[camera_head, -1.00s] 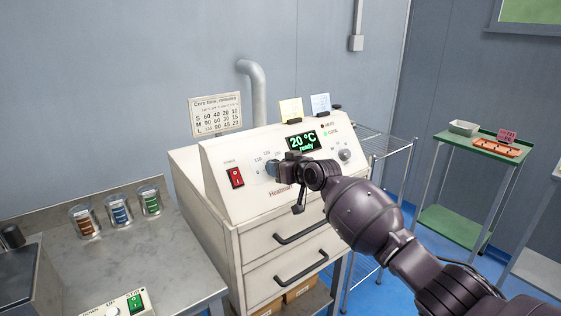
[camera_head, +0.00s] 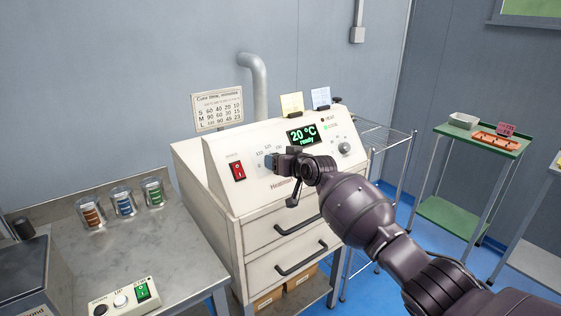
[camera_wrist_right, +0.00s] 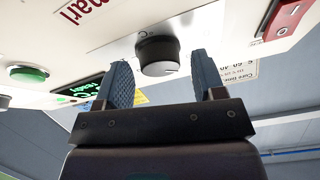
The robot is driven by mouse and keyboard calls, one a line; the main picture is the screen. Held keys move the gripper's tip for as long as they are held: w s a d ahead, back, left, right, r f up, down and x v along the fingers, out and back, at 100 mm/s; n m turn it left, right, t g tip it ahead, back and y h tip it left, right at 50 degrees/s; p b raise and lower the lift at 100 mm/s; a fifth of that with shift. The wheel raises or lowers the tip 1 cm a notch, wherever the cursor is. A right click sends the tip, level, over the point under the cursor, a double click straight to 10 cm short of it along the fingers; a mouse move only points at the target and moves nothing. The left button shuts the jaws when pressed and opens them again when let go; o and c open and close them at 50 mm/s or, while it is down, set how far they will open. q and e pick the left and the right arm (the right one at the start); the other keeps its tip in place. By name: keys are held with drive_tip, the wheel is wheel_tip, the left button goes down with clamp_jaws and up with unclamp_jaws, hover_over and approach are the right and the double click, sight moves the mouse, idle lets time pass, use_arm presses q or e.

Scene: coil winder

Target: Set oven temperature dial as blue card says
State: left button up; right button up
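The blue card (camera_head: 321,97) stands on top of the oven (camera_head: 222,160), right of the yellow card; its writing is too small to read. The oven display (camera_head: 301,135) reads 20 °C, ready. In the right wrist view, which sees the panel upside down, the black temperature dial (camera_wrist_right: 157,55) shows a white mark on its rim. My right gripper (camera_head: 273,161) is open at the panel and hides most of the dial in the head view. Its blue fingers are on either side of the dial in the wrist view; contact cannot be told. My left gripper is out of view.
A red power switch (camera_head: 237,171) is left of the dial and a small knob (camera_head: 344,148) is right of it. The yellow card (camera_head: 292,104) and a cure time chart (camera_head: 218,108) stand above. A bench (camera_head: 165,245) with several coloured spools is at left.

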drive_tip(key=shift+s+d+r, duration=0.15)
drive_tip(key=shift+s, duration=0.05)
use_arm(q)
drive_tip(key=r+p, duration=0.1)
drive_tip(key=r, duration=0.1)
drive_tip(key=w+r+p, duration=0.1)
drive_tip(key=p, duration=0.1)
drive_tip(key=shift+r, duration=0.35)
use_arm(e)
drive_tip(key=v, duration=1)
drive_tip(key=shift+s+d, duration=0.1)
drive_tip(key=shift+s, duration=0.05)
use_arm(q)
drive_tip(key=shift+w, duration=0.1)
